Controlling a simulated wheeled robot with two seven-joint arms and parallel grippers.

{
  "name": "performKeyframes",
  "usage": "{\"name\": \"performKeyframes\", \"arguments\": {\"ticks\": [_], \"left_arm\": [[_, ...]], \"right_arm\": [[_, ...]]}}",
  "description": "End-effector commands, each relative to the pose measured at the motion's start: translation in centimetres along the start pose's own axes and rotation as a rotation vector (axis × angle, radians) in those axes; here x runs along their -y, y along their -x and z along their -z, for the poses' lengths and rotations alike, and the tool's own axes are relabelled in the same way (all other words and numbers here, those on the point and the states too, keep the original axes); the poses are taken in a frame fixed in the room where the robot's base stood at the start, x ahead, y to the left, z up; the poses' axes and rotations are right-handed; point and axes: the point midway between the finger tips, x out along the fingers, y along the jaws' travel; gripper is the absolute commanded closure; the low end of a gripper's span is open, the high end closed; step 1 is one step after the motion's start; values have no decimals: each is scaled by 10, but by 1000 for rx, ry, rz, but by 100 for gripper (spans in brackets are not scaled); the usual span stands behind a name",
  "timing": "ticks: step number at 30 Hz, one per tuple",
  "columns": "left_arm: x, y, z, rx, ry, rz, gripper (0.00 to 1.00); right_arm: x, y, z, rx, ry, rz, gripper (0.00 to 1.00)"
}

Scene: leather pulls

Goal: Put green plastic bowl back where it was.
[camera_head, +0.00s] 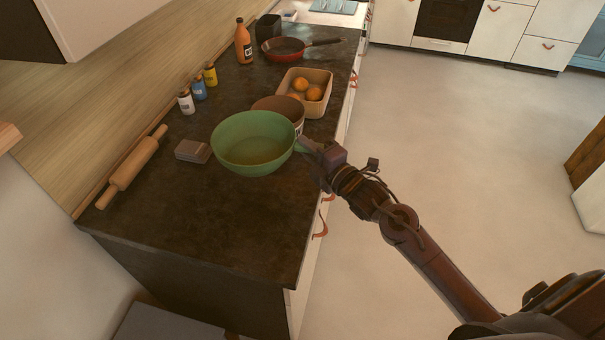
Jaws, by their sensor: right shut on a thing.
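The green plastic bowl (252,148) is upright over the middle of the dark countertop (215,225). My right gripper (305,146) is shut on the bowl's right rim, with its arm reaching in from the lower right. I cannot tell whether the bowl's base touches the counter or is slightly above it. The bowl partly hides a brown round container (282,107) behind it. My left gripper is not in view.
A rolling pin (132,166) and a small grey box (192,151) lie left of the bowl. Small bottles (199,91), a box of oranges (318,82), a red pan (283,48) and an orange bottle (243,42) stand farther back. The counter's near end is clear.

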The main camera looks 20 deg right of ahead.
Motion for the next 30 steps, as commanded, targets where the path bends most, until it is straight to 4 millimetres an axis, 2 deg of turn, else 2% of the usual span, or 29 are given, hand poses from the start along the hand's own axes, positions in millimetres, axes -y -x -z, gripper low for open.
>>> {"name": "performKeyframes", "arguments": {"ticks": [3, 6, 13, 18, 22, 30], "left_arm": [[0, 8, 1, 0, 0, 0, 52], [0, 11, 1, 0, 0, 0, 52], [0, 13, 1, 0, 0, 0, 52], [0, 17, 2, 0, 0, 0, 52], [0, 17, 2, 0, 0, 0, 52], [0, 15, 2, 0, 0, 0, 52]], "right_arm": [[29, 0, 0, 3, -4, 2, 100], [48, 0, 0, 2, -3, -1, 100], [69, -1, 0, 1, -2, -2, 100], [94, -1, 0, 1, -2, -1, 100], [101, -1, 0, 0, 0, -3, 100], [103, -1, 0, 0, 1, -3, 100]]}}
